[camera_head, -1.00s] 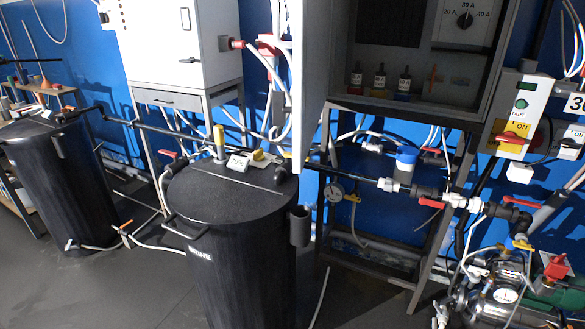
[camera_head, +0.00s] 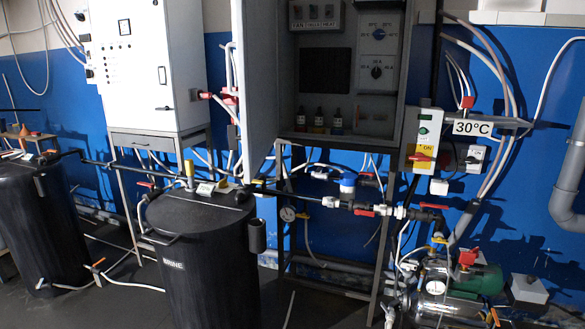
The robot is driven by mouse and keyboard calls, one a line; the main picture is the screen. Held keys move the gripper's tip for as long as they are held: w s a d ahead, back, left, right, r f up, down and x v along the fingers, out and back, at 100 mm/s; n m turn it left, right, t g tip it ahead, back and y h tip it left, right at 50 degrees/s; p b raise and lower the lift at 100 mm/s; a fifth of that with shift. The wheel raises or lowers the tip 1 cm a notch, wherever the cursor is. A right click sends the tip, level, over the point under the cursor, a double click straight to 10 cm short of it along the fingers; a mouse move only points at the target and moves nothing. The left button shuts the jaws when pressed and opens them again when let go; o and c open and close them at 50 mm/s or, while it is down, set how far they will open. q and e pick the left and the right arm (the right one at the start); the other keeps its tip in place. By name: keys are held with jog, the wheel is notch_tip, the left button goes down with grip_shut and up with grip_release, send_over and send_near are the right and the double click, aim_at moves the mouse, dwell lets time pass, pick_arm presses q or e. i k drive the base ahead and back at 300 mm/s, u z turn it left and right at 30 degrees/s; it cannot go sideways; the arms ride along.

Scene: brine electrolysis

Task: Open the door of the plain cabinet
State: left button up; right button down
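A grey cabinet (camera_head: 393,85) stands on a metal frame near the middle of the head view. Its tall pale door (camera_head: 259,85) stands open, swung out at the cabinet's left side, so the inside shows. Inside are a dark panel, a dial panel (camera_head: 377,52) and several small bottles (camera_head: 318,119) on the floor of the cabinet. A second, white cabinet (camera_head: 140,70) stands to the left with its front closed; it carries small controls and a label. Neither of my grippers is in view.
Two black barrels stand in front, one centre-left (camera_head: 205,250) and one at the far left (camera_head: 42,225). Pipes with red valves run below the open cabinet. A pump (camera_head: 435,285) sits at the lower right. A switch box (camera_head: 424,138) hangs right of the cabinet.

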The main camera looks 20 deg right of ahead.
aim_at(255, 20)
jog(key=z, duration=0.9)
jog(key=i, duration=1.8)
jog(key=u, duration=0.6)
